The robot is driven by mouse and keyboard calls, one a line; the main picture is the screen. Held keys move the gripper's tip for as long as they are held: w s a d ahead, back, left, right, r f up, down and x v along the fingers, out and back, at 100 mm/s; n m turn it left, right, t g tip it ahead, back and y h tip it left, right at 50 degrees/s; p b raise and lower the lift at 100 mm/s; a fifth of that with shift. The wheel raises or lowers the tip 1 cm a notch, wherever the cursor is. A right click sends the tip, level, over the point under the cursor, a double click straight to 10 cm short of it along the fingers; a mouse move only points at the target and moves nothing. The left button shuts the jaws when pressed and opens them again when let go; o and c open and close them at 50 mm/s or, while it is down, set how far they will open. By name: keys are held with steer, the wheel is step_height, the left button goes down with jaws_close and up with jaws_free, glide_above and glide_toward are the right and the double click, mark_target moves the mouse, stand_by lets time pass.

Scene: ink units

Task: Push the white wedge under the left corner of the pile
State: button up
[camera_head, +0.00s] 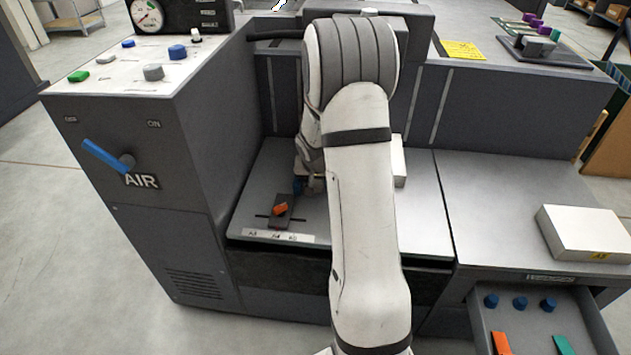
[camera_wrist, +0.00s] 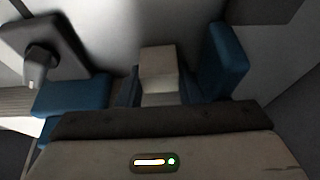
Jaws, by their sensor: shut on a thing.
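The wedge is not clear in the head view. I cannot tell whether it touches the pile.
The control cabinet (camera_head: 140,165) with a blue AIR lever (camera_head: 107,157) stands left. A white box (camera_head: 587,231) lies on the right table, above an open drawer (camera_head: 540,320).

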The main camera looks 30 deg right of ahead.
steer(key=o, duration=1.1)
steer(key=shift+p+v, duration=1.4)
steer(key=shift+v, duration=2.5)
steer(key=s+a+r+n+p, duration=0.1)
steer(key=s+a+r+p, duration=0.2)
steer(key=r+p, duration=0.35)
steer(key=s+a+r+n+p, duration=0.1)
steer(key=s+a+r+p, duration=0.25)
steer(key=r, duration=0.65)
steer(key=s+a+r+n+p, duration=0.15)
steer(key=s+r+p, duration=0.25)
steer(key=r, duration=0.4)
steer(key=s+a+r+n+p, duration=0.1)
steer(key=s+a+r+p, duration=0.1)
steer(key=s+r+p, duration=0.2)
steer(key=s+a+r+n+y+p, duration=0.1)
steer(key=s+a+r+p, duration=0.2)
steer(key=s+r, duration=0.3)
steer(key=s+a+r+n+g+y+p, duration=0.1)
steer(key=s+a+r+p, duration=0.2)
steer(key=s+r+p, duration=0.2)
step_height(320, 180, up, 2)
steer(key=shift+a+r+p, duration=0.1)
steer(key=shift+p, duration=0.45)
